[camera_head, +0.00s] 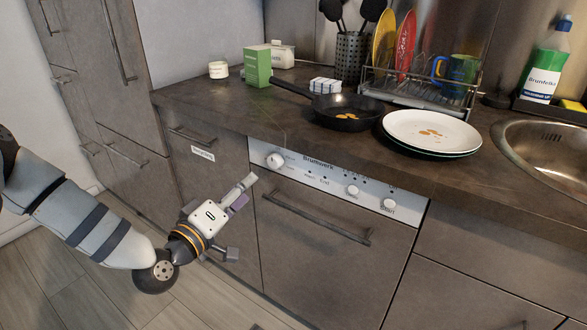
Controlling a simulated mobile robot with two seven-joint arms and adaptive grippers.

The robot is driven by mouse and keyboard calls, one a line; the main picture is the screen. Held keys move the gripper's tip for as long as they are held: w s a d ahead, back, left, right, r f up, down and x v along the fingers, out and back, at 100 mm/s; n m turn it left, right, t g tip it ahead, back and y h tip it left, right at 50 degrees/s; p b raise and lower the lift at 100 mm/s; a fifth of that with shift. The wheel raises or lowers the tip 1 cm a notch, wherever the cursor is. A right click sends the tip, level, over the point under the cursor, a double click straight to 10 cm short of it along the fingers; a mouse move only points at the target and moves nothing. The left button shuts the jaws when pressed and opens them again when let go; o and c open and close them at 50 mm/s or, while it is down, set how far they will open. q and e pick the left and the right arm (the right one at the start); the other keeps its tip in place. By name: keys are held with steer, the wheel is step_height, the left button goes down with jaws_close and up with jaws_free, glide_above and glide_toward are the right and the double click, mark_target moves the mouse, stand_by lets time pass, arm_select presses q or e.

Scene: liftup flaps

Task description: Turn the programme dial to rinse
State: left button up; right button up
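The programme dial (274,161) is a round white knob at the left end of the dishwasher's pale control panel (325,183). The small markings around it are too small to read, so its setting cannot be told. My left gripper (241,217) is in front of the cabinet fronts, below and left of the dial. Its fingers are spread apart with nothing between them. The upper fingertip is close below the dial in the picture, but no contact shows. My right gripper is not in view.
The worktop above holds a frying pan (347,104), stacked plates (432,130), a dish rack (418,90) and a green box (257,67). A drawer handle (190,135) is at the left.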

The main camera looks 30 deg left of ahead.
mark_target(272, 162)
arm_select(q)
steer(key=w, duration=0.5)
steer(key=w+b, duration=0.1)
steer(key=w, duration=0.5)
steer(key=shift+w+a+f, duration=0.1)
steer(key=shift+a, duration=0.1)
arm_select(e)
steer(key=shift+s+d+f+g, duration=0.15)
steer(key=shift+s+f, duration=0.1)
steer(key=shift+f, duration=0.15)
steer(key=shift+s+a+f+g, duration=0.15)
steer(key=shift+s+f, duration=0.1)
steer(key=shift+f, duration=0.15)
arm_select(q)
steer(key=shift+c, duration=0.2)
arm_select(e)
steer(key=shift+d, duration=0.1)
arm_select(q)
steer(key=c, duration=1.1)
